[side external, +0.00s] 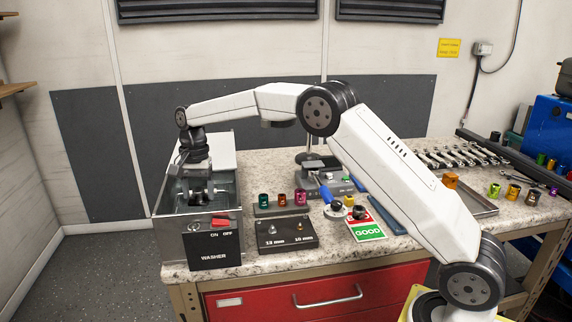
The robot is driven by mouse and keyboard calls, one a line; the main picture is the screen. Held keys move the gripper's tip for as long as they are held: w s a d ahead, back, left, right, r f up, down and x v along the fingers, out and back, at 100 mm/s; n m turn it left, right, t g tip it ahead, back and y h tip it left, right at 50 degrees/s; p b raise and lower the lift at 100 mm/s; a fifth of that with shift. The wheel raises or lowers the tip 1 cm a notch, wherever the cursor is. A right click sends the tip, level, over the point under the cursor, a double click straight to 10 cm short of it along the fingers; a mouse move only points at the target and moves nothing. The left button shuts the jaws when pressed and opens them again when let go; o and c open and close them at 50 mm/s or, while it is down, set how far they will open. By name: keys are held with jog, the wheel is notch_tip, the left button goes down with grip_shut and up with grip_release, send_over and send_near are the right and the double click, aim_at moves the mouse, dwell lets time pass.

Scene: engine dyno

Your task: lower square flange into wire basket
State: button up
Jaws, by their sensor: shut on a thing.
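My gripper (198,190) points down inside the open top of the washer (183,228), a grey metal tank at the left end of the bench. It is shut on a small dark grey piece, which I take to be the square flange; its outline is too small and dark to make out well. The wire basket is not clearly visible; the tank's front wall and my gripper hide much of the inside. I cannot tell whether the flange touches anything below it.
The washer's raised lid (222,152) stands behind my gripper. A black ON/OFF switch box (213,248) is on its front. To the right are a rack with coloured sockets (282,207), a black size plate (287,232), a gauge stand (318,180) and a green GOOD card (368,232).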

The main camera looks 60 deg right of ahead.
jog(key=shift+f, duration=2.85)
jog(key=shift+f, duration=0.3)
jog(key=o, duration=1.2)
jog(key=shift+w+d+r, duration=0.1)
jog(key=shift+d+r, duration=0.05)
jog(key=shift+r, duration=1.15)
jog(key=shift+w+d+r, duration=0.1)
jog(key=shift+r, duration=1.2)
jog(key=shift+w+d+r, duration=0.1)
jog(key=shift+d+r, duration=0.05)
jog(key=shift+r, duration=1.15)
jog(key=shift+a, duration=0.1)
